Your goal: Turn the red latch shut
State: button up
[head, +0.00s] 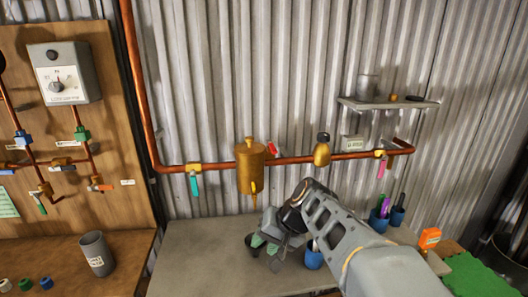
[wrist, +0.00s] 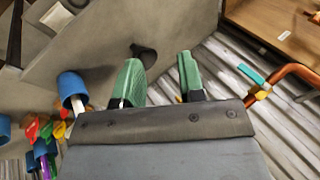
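A copper pipe (head: 310,158) runs along the corrugated wall with brass fittings. A small red lever (head: 272,149) stands tilted just right of the brass cylinder (head: 250,168). A pinkish-red handle (head: 381,169) hangs down from the valve near the pipe's right end. I cannot tell which of these is the latch; neither clearly shows in the wrist view. My gripper (head: 268,246) is below the pipe, low over the grey bench, apart from both. In the wrist view, its two green-padded fingers (wrist: 160,80) are spread, with nothing between them.
A teal handle (head: 194,186) hangs from the pipe's left valve. Blue cups with tools (head: 379,220) stand right of my arm, and a grey cup (head: 97,254) stands on the wooden bench. A shelf (head: 388,104) projects above the pipe. The grey bench's left part is clear.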

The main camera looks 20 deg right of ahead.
jog(key=w+d+r+m+t+y, duration=0.45)
jog(key=w+d+r, duration=0.25)
jog(key=w+d, duration=0.2)
jog(key=m+t, duration=0.2)
jog(key=t, duration=0.4)
send_near(274, 148)
jog(key=shift+f+p+x, duration=0.15)
jog(key=shift+p+x, duration=0.55)
jog(key=shift+x, duration=1.85)
jog(key=shift+f+p+x, duration=0.15)
jog(key=shift+p+x, duration=0.55)
jog(key=shift+x, duration=1.8)
jog(key=shift+s, duration=0.1)
grip_shut()
